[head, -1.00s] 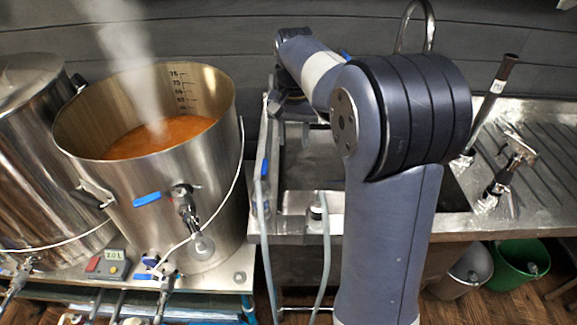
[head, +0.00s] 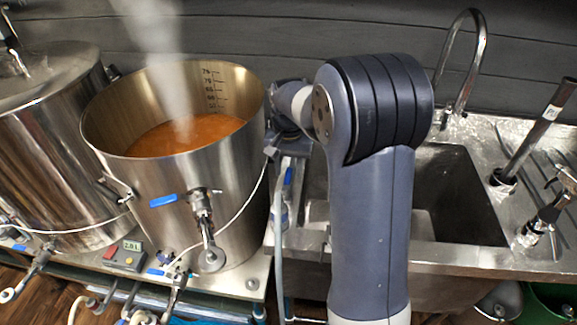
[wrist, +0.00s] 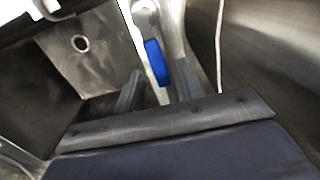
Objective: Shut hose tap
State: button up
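The hose tap's blue lever (head: 287,178) is at the sink's left edge, beside the steel kettle, above a pale hose (head: 279,240). In the wrist view the blue lever (wrist: 157,62) stands along the pale tap body, roughly upright in the picture. My gripper (wrist: 158,86) is open, with one grey finger on each side of the lever in that view. The lever appears a little beyond the fingertips; I cannot tell whether either touches it. In the head view my gripper (head: 286,148) is just above the lever, partly hidden by my arm.
The open kettle (head: 232,165) of steaming amber liquid stands close to the left of my gripper, with its own blue-handled valve (head: 164,200). The sink (head: 455,190) and its curved faucet (head: 476,50) are to the right. A small display box (head: 124,255) sits below the kettle.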

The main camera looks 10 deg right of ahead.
grip_shut()
dwell(0.7)
jog(key=d+m, duration=0.1)
jog(key=m, duration=0.1)
jog(key=s+d+m+p, duration=0.1)
jog(key=m, duration=0.1)
jog(key=shift+s+r, duration=0.1)
jog(key=s+d+m+p, duration=0.1)
jog(key=s+m, duration=0.5)
jog(key=m, duration=0.8)
jog(key=shift+s, duration=0.25)
jog(key=shift+d, duration=0.1)
dwell(0.3)
